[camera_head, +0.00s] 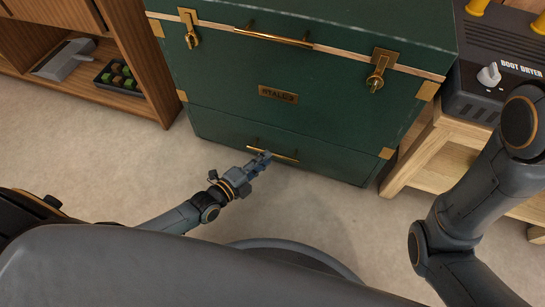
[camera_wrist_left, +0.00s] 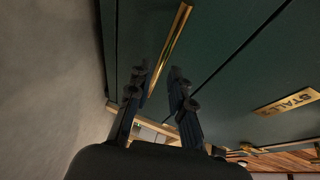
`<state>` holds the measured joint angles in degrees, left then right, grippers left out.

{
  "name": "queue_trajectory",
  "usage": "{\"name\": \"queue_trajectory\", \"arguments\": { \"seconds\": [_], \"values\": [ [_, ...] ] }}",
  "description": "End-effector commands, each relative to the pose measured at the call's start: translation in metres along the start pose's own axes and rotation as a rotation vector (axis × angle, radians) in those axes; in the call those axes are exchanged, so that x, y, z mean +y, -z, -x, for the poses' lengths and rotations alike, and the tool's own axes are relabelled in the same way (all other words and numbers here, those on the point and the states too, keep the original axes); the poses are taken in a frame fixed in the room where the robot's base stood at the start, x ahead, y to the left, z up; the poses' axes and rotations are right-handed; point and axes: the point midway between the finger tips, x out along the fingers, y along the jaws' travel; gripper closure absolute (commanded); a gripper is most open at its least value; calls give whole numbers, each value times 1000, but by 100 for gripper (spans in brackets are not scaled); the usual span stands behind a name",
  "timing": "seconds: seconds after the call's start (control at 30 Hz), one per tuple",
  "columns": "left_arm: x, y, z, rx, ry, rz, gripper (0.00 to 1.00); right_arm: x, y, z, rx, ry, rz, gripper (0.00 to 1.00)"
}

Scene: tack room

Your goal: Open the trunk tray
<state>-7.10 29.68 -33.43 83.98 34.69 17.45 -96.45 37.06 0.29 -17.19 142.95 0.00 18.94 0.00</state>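The green trunk (camera_head: 230,78) stands on the floor with brass corners, two latches and a name plate. Its lid is down. Its low front tray (camera_head: 225,128) is flush with the trunk front and bears a brass bar handle (camera_head: 284,157). My left gripper (camera_head: 262,159) is at the handle's middle and hides part of it. In the left wrist view its two fingers (camera_wrist_left: 160,82) are apart, and the brass handle (camera_wrist_left: 175,38) runs down between their tips, close to the left finger. I cannot tell if they touch. My right gripper is out of view; only its arm shows.
A boot dryer (camera_head: 492,65) stands on a wooden bench (camera_head: 425,160) to the right of the trunk. A wooden shelf unit (camera_head: 150,65) at the left holds a grey tool (camera_head: 66,60) and a black tray (camera_head: 119,76). The floor (camera_head: 330,210) before the trunk is clear.

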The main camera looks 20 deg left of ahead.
Motion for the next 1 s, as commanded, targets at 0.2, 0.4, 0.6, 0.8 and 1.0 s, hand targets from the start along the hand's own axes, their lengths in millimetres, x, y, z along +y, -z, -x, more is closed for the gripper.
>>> {"name": "queue_trajectory", "arguments": {
  "seconds": [0.2,0.4,0.6,0.8,1.0],
  "values": [
    [3,0,-33,0,2,1,79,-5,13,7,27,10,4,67],
    [1,0,-43,0,-1,1,79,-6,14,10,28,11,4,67],
    [0,0,-43,0,-1,1,79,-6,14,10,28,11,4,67],
    [0,0,-43,0,-1,1,100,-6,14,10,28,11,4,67],
    [0,0,-43,0,-1,1,100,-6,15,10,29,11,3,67]
  ]
}}
